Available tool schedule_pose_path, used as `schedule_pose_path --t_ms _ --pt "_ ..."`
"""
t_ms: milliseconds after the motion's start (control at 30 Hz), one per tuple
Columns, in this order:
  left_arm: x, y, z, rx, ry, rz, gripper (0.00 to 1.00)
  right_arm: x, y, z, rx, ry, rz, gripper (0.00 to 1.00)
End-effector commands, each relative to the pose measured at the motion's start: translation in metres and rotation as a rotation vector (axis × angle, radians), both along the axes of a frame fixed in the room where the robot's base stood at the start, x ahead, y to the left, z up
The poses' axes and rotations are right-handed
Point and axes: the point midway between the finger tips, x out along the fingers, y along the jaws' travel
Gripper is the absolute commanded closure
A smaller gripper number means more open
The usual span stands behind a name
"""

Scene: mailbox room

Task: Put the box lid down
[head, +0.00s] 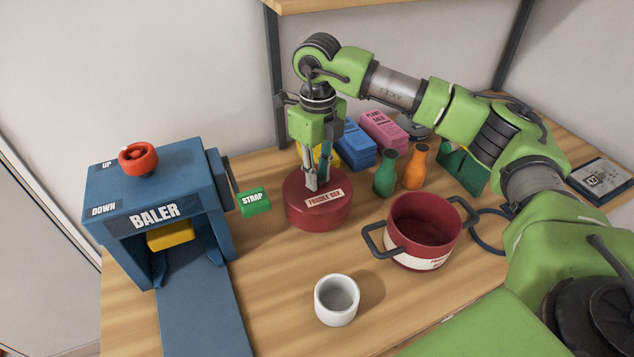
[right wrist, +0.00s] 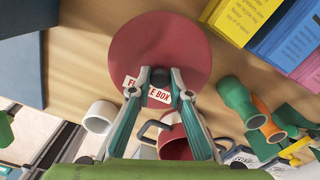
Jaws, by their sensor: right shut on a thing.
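The box lid (head: 335,215) is a round dark red piece with a label reading "FRAGILE BOX". My right gripper (head: 312,186) points straight down over its middle and is shut on its dark knob, seen between the fingers in the right wrist view (right wrist: 160,80). The lid is level, at or close to the tabletop; I cannot tell whether it touches. The open red box (head: 408,219), with two dark handles and a white label, stands upright right of the lid, apart from it. My left gripper is not in view.
A white cup (head: 337,300) is in front. Green (head: 386,174) and orange (head: 416,168) bottles and colored packs (head: 357,145) stand behind. Bare table (head: 275,280) lies between baler and cup.

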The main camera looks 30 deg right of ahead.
Motion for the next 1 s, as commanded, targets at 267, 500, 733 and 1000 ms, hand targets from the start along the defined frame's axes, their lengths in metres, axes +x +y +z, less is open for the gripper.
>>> schedule_pose_path --t_ms 267,500,733,1000 --pt "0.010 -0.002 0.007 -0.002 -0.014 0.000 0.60 -0.001 0.000 -0.030 0.000 0.001 0.000 1.00" --pt "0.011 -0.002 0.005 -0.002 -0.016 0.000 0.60 -0.001 0.000 -0.032 0.000 0.001 0.000 1.00" --pt "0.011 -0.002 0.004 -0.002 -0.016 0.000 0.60 -0.001 0.000 -0.033 0.000 0.002 0.001 0.65" --pt "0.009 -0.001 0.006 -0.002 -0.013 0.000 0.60 -0.001 0.000 -0.031 -0.001 0.002 0.001 0.65"
